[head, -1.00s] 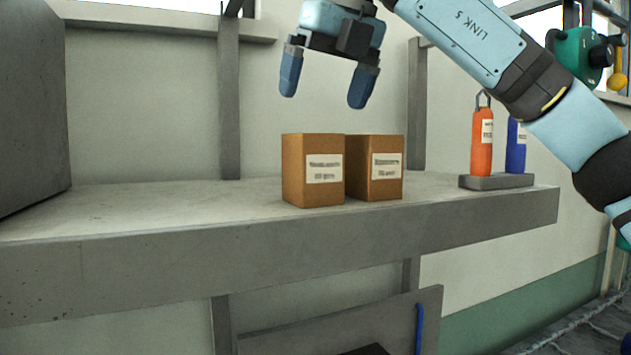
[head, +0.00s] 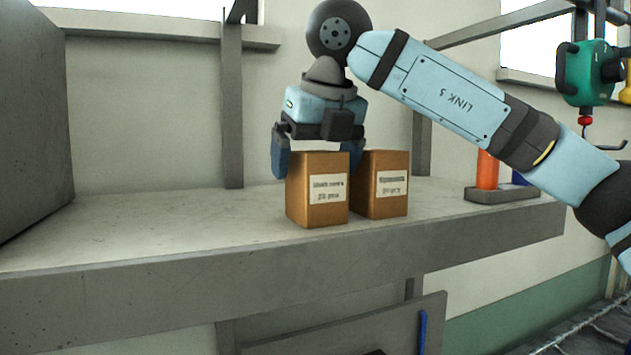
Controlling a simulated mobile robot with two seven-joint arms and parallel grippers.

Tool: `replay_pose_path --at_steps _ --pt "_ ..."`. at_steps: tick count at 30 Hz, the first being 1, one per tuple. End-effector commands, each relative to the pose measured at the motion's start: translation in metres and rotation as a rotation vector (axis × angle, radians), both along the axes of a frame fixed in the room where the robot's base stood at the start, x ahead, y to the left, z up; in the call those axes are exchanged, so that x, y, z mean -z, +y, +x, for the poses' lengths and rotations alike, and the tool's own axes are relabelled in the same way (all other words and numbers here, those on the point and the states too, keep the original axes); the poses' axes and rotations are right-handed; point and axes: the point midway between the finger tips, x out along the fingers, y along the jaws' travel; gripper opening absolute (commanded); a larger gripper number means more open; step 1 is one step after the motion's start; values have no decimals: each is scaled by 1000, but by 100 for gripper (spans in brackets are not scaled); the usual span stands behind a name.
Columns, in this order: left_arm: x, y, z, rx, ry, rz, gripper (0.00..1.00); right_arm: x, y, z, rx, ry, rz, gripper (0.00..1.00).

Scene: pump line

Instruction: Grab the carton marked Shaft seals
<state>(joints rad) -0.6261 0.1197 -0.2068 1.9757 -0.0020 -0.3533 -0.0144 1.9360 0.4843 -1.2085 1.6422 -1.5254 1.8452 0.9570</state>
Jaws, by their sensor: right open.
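Two brown cartons stand side by side on the grey shelf (head: 150,222). The left carton (head: 318,212) and the right carton (head: 382,207) each have a white label, but the print is too blurred to read for certain. My right gripper (head: 319,165) is open and points down at the left carton. One finger shows at the left of this carton's top; the other is at its right side, partly hidden behind it, near the gap between the cartons. I cannot tell whether the fingers touch it. My left gripper is not in view.
An orange bottle (head: 487,171) and a blue bottle (head: 519,178) stand in a grey holder (head: 500,194) at the right, partly behind my right arm. A green hoist (head: 588,75) hangs at upper right. The shelf left of the cartons is clear up to a dark grey block (head: 30,110).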

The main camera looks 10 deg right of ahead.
Motion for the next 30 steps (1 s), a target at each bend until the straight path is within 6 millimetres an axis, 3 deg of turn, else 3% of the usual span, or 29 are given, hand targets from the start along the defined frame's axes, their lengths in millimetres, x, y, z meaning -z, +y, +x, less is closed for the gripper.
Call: replay_pose_path --at_steps 2,10,19,24,30 --pt "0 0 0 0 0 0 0 0 0 0 0 0 0 96" --pt "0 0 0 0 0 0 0 0 0 0 0 0 0 34" --pt "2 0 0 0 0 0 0 -2 0 0 1 -2 1 34" --pt "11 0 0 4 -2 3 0 -14 0 0 2 -3 1 34" --pt "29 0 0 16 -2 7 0 -11 -9 -39 -3 -5 0 34"
